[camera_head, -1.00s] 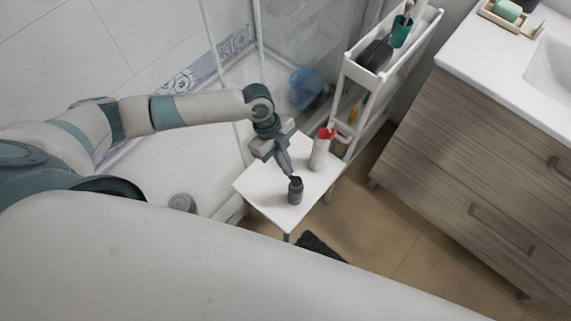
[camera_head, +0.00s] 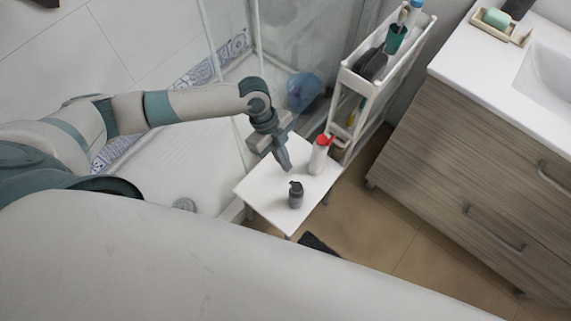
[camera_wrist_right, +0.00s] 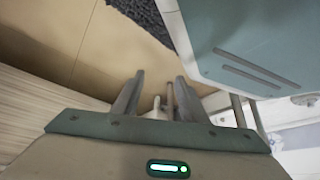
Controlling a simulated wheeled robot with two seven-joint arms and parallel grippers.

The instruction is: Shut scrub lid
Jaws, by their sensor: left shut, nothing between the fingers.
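A small dark grey bottle (camera_head: 295,197) stands upright near the front of the white stool. Its dark lid (camera_head: 294,185) has a bit jutting to the left at the top; I cannot tell whether it is fully shut. A white bottle with a red top (camera_head: 319,157) stands upright farther back on the stool. My left gripper (camera_head: 287,169) is shut and empty, pointing down above the stool, just behind the grey bottle and apart from it. My right gripper (camera_wrist_right: 158,95) shows in the right wrist view with its fingers spread and nothing held.
The white stool top (camera_head: 264,196) is otherwise clear. A white cart (camera_head: 348,75) with toiletries stands behind it. A wooden vanity (camera_head: 470,170) is on the right. A dark mat (camera_head: 318,244) lies on the floor. The shower tray (camera_head: 178,175) is on the left.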

